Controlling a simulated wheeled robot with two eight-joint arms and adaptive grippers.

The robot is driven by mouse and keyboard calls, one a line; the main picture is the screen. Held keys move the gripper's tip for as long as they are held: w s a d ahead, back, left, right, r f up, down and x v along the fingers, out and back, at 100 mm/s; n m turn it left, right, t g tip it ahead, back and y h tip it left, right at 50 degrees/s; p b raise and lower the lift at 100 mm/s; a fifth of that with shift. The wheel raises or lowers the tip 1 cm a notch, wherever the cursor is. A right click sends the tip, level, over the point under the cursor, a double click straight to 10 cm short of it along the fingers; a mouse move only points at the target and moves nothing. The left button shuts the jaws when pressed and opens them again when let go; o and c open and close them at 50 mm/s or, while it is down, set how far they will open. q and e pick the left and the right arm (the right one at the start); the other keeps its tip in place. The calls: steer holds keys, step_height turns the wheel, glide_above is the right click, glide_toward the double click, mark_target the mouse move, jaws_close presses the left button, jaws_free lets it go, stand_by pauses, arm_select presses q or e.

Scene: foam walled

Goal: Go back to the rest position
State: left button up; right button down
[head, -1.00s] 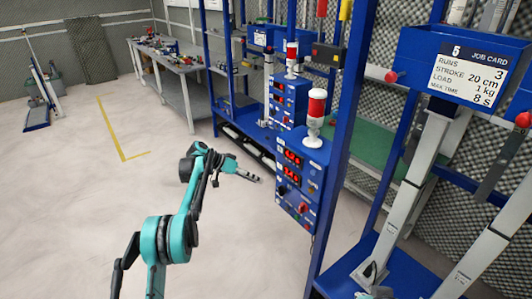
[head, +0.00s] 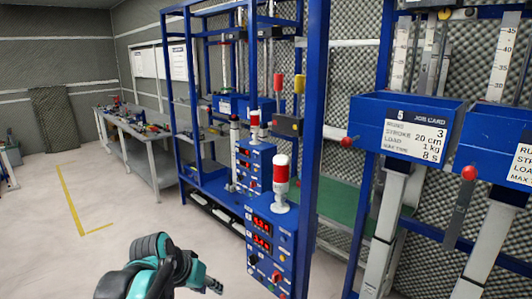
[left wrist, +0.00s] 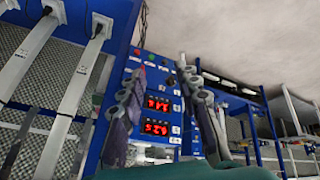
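My left arm shows at the bottom of the head view, with the left gripper (head: 212,286) small at its end, over the floor left of the front blue control box (head: 262,240). In the left wrist view, which looks upside down, the two fingers of my left gripper (left wrist: 162,75) stand apart with nothing held between them. Behind them is a control box (left wrist: 150,68) with red displays, and no contact shows. My right gripper is in neither view.
A blue frame (head: 311,130) stands close on the right, with a job card box (head: 408,128) on it. A second control box (head: 254,165) is behind the first. A grey workbench (head: 150,150) runs along the back. The floor (head: 50,225) at left is clear, with yellow tape.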

arm_select(q)
steer(key=s+a+f+t+y, duration=0.1)
steer(key=s+f, duration=0.3)
steer(key=s, duration=0.4)
steer(key=s+a+f+n+t+y, duration=0.1)
steer(key=s+f, duration=0.3)
steer(key=s, duration=0.5)
steer(key=shift+a+n+y, duration=0.3)
steer(key=shift+a+y, duration=0.2)
